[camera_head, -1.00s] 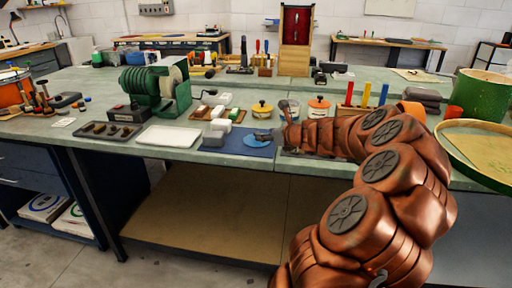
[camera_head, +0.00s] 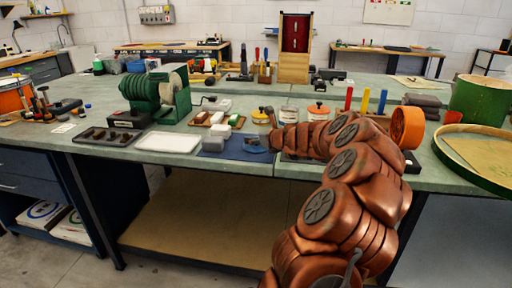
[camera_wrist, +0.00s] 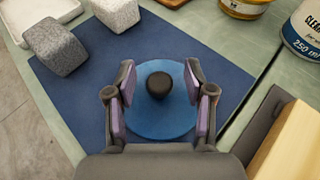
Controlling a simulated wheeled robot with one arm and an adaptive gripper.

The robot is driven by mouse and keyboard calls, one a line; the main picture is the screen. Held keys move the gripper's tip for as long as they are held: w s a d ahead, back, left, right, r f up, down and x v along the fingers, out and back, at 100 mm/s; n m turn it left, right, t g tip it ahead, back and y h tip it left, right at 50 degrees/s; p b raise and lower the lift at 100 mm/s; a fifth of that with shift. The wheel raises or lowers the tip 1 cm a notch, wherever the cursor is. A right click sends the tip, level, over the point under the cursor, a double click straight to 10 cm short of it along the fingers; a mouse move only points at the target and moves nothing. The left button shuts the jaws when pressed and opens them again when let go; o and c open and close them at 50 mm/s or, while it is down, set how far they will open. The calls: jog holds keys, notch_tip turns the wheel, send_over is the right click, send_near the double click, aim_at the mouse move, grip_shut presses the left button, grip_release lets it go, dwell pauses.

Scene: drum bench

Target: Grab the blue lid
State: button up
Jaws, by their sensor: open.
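The blue lid (camera_wrist: 160,118) is a flat round disc with a dark knob (camera_wrist: 159,84) at its centre. It lies on a dark blue mat (camera_wrist: 75,105) in the wrist view. My gripper (camera_wrist: 159,82) is open above the lid, with one finger on each side of the knob and a gap on both sides. In the head view, my gripper (camera_head: 268,138) is over the blue mat (camera_head: 235,153) near the bench's front edge, and my arm covers part of this area. The lid shows there only as a small blue patch (camera_head: 252,146).
Two grey blocks (camera_wrist: 55,46) sit at the mat's upper left. A yellow-labelled tub (camera_wrist: 245,8) and a white container (camera_wrist: 303,30) stand beyond its right side. A dark item with a wooden block (camera_wrist: 290,145) is close at lower right. A white tray (camera_head: 168,142) lies left.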

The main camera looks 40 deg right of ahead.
grip_shut()
dwell(0.4)
